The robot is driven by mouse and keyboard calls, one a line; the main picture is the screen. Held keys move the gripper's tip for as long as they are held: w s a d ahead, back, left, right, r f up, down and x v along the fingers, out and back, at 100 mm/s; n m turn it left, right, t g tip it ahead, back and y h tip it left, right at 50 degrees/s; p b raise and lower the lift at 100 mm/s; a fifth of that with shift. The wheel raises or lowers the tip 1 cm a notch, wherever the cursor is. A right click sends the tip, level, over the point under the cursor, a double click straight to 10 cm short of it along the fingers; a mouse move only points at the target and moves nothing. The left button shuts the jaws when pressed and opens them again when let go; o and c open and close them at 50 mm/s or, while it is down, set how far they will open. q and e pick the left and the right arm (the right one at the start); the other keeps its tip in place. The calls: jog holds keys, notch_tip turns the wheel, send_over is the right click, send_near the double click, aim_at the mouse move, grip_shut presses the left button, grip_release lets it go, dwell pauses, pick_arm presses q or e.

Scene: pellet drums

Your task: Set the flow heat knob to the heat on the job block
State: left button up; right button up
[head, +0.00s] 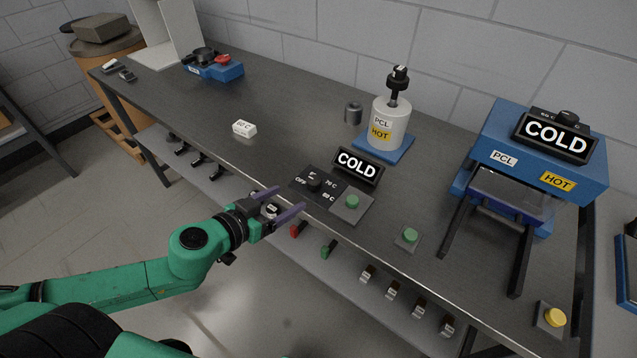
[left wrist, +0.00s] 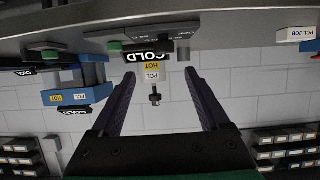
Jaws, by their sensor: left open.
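The job block (head: 244,128) is a small white block on the bench, left of centre; its marking ends in "0 C", the first digit hard to read. The black heat knob (head: 314,186) sits on a dark panel (head: 299,192) near the front edge, with OFF at its left and two heat marks at its right. Its pointer is too small to read surely. My left gripper (head: 290,198) is open and empty, just in front of the panel, apart from the knob. Its two fingers (left wrist: 160,76) also show in the left wrist view. My right gripper is not in view.
A COLD sign (head: 357,166) stands behind the panel, and a green button (head: 351,202) lies right of the knob. A white PCL HOT drum (head: 388,125) stands behind on a blue base. A blue machine (head: 545,150) is at the right. Bench left of the panel is mostly clear.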

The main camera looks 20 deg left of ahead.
aim_at(309, 184)
pick_arm(q)
jog(key=x, duration=0.8)
jog(key=p+x, duration=0.1)
jog(key=x, duration=0.3)
jog(key=shift+w+a+f, duration=0.2)
jog(key=shift+w+a, duration=0.05)
jog(key=shift+w, duration=0.15)
jog(key=shift+w+d+f, duration=0.15)
jog(key=shift+w+f, duration=0.1)
grip_shut()
jog(key=shift+r, duration=0.1)
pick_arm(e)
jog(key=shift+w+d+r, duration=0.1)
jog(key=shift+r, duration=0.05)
